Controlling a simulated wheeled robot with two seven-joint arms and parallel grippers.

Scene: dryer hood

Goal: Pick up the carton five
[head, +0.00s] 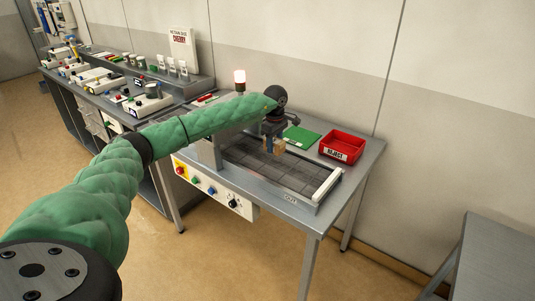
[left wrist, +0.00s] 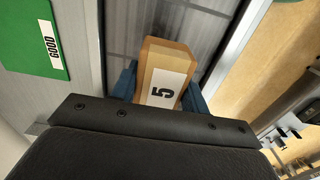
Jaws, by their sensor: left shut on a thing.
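Carton five is a small tan box with a white label reading 5. In the left wrist view the carton (left wrist: 165,72) sits between the blue fingers of my left gripper (left wrist: 160,85), which is shut on it. In the head view the carton (head: 279,146) shows small under my left gripper (head: 273,143), over the dark belt of the conveyor. I cannot tell whether its underside touches the belt. My right gripper is in neither view.
The conveyor (head: 300,178) on the metal table ends in a white bar at the right. A green GOOD mat (head: 301,136) and a red REJECT bin (head: 342,147) lie behind it. A lamp (head: 240,79) stands left of the gripper. A control panel (head: 213,190) is on the front.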

